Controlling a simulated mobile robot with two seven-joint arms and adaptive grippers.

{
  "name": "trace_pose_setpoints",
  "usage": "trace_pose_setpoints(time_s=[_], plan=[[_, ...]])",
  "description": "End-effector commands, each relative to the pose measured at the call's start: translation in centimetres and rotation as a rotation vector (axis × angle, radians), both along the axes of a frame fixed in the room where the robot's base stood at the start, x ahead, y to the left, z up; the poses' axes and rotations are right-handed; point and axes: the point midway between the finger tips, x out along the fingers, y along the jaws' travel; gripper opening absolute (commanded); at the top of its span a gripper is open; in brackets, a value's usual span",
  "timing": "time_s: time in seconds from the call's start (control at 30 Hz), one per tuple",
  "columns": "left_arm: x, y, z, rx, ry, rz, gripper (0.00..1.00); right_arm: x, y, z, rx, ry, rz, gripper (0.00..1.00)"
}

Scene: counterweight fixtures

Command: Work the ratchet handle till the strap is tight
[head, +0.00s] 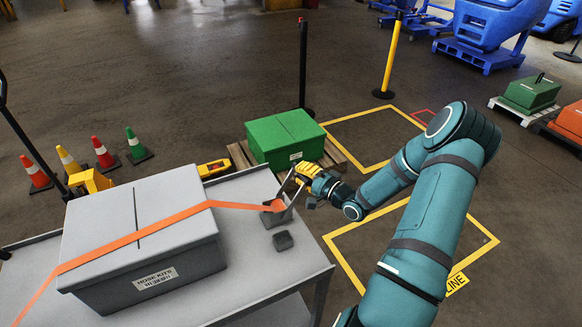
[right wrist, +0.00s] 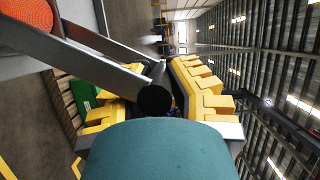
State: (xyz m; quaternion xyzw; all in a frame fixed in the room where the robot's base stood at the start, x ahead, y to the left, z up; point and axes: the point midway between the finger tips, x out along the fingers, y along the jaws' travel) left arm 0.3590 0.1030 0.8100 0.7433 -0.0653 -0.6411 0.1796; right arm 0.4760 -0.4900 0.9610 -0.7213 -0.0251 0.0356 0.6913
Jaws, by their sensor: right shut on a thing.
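A grey lidded box (head: 190,235) labelled "HOSE KITS" sits on a grey cart top (head: 255,262). An orange strap (head: 165,226) crosses its lid and runs to the ratchet (head: 278,213) at the cart's right side, with no clear sag. The ratchet handle (head: 289,186) tilts up and to the right. My right gripper (head: 305,171) is shut on the handle's end. In the right wrist view, the handle's metal side bars (right wrist: 110,67) reach a dark round grip bar between my yellow fingers (right wrist: 155,98). An orange roll (right wrist: 25,12) shows at the corner. My left gripper is not in view.
A small dark block (head: 283,241) lies on the cart near the ratchet. Behind the cart, a green box (head: 283,137) stands on a wooden pallet (head: 335,157). Several cones (head: 104,152) stand at left. Yellow-taped floor squares (head: 338,258) at right look empty under my arm.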

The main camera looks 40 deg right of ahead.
Motion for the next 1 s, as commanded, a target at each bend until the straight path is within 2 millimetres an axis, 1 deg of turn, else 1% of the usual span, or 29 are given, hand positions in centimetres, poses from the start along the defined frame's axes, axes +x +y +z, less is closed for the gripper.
trace_pose_setpoints(time_s=[0.03, 0.2, 0.5, 0.7, 1.0], plan=[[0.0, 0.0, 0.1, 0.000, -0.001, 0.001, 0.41, -0.3, -0.9, -0.6, 0.042, -0.010, -0.009, 0.00], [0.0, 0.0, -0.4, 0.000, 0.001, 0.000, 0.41, -0.8, -2.4, -2.3, 0.186, -0.057, -0.007, 0.00], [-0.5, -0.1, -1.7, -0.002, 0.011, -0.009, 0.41, -1.4, -4.3, -4.6, 0.390, -0.120, -0.006, 0.00], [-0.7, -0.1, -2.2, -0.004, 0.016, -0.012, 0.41, -1.5, -4.8, -5.5, 0.389, -0.118, -0.004, 0.00], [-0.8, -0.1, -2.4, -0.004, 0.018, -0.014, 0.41, -1.6, -5.0, -5.9, 0.386, -0.117, -0.002, 0.00]])
